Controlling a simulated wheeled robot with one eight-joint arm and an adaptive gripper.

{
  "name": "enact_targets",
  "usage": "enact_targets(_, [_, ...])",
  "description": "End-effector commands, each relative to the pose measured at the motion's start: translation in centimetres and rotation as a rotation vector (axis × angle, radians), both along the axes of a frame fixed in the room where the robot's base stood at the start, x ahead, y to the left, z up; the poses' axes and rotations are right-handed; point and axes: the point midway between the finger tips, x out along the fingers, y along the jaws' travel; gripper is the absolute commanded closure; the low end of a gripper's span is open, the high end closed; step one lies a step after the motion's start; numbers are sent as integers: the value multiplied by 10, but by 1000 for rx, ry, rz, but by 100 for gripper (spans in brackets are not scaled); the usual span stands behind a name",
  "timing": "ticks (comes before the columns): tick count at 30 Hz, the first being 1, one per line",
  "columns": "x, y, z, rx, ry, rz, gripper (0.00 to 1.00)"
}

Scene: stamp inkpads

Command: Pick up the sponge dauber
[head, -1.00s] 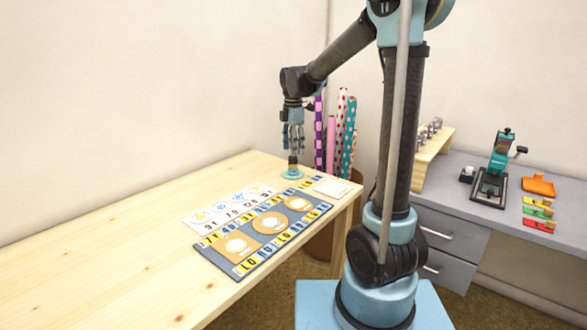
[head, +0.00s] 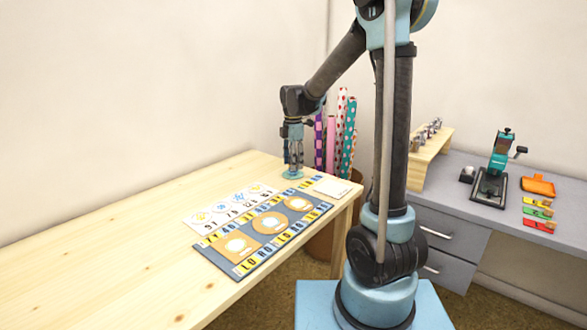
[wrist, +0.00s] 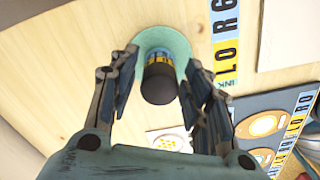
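The sponge dauber (wrist: 158,78) stands on a round teal base or coaster on the wooden table, with a dark top and a yellow and blue band. In the wrist view it lies between the two open fingers of my gripper (wrist: 158,85), with a gap on each side. In the head view my gripper (head: 293,163) points down over the teal disc (head: 293,174) near the table's far right corner. The fingers hide most of the dauber there.
A grey-blue board (head: 256,253) with round tan pads and lettered strips lies in front on the table (head: 110,265). A white sheet (head: 208,221) and a pale square (head: 332,187) lie close by. Patterned rolls (head: 348,130) stand behind. The table's left side is clear.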

Motion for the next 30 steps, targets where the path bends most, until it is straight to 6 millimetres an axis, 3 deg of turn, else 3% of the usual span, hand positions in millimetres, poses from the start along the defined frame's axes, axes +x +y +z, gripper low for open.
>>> enact_targets(1, [0, 0, 0, 0, 0, 0, 75])
enact_targets(4, [0, 0, 0, 0, 0, 0, 94])
enact_targets(17, [0, 0, 7, 0, 0, 0, 94])
enact_targets(30, [0, 0, 76, 0, 0, 0, 94])
